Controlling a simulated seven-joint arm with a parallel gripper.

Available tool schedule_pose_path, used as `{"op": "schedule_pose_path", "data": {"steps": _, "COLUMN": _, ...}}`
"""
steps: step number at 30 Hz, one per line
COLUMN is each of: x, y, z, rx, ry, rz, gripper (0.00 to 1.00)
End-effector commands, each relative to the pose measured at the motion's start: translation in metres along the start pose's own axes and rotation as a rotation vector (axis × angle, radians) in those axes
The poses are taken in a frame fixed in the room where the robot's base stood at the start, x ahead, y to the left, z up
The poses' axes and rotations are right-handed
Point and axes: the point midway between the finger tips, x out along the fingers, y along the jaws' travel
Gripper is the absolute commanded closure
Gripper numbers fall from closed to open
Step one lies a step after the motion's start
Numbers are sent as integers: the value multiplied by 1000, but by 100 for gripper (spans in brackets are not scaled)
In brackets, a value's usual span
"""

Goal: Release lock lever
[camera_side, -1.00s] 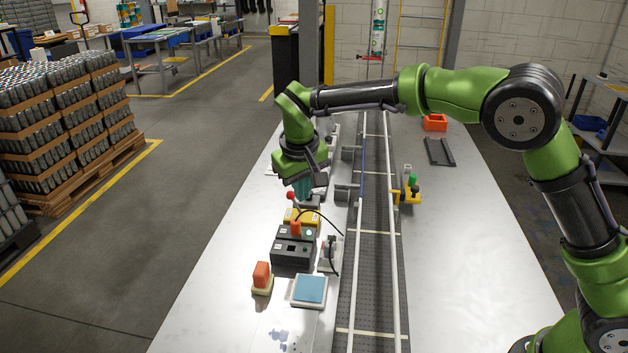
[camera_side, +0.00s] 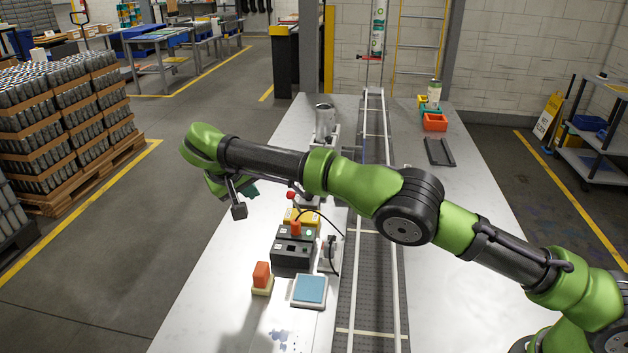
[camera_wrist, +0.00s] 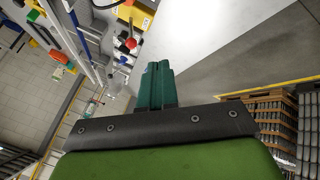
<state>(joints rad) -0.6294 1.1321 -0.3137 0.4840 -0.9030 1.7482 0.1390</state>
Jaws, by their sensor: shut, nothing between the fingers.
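A red ball knob (camera_side: 291,195), which looks like the end of the lock lever, stands beside the conveyor behind a yellow box (camera_side: 300,216). The knob also shows in the wrist view (camera_wrist: 130,43), above and left of my fingertips. My gripper (camera_side: 253,190) is left of the knob in the side view, apart from it and mostly hidden behind my arm. In the wrist view my gripper (camera_wrist: 155,66) has its teal fingers together with nothing between them.
A black box (camera_side: 292,252), an orange block (camera_side: 262,273) and a blue-topped pad (camera_side: 310,290) stand nearer on the table. The conveyor (camera_side: 372,270) runs along the right, with a grey cylinder (camera_side: 325,120) farther back. The table's left strip is clear.

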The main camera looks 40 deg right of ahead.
Motion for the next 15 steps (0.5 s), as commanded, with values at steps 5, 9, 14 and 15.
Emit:
{"op": "schedule_pose_path", "data": {"steps": 5, "x": 4, "y": 0, "z": 0, "rx": -1, "ry": -2, "rz": 0, "gripper": 100}}
{"op": "schedule_pose_path", "data": {"steps": 9, "x": 20, "y": 0, "z": 0, "rx": -1, "ry": -3, "rz": 1, "gripper": 100}}
{"op": "schedule_pose_path", "data": {"steps": 14, "x": 53, "y": 1, "z": 1, "rx": -2, "ry": -5, "rz": 2, "gripper": 100}}
{"op": "schedule_pose_path", "data": {"steps": 15, "x": 62, "y": 0, "z": 1, "rx": -1, "ry": -4, "rz": 1, "gripper": 100}}
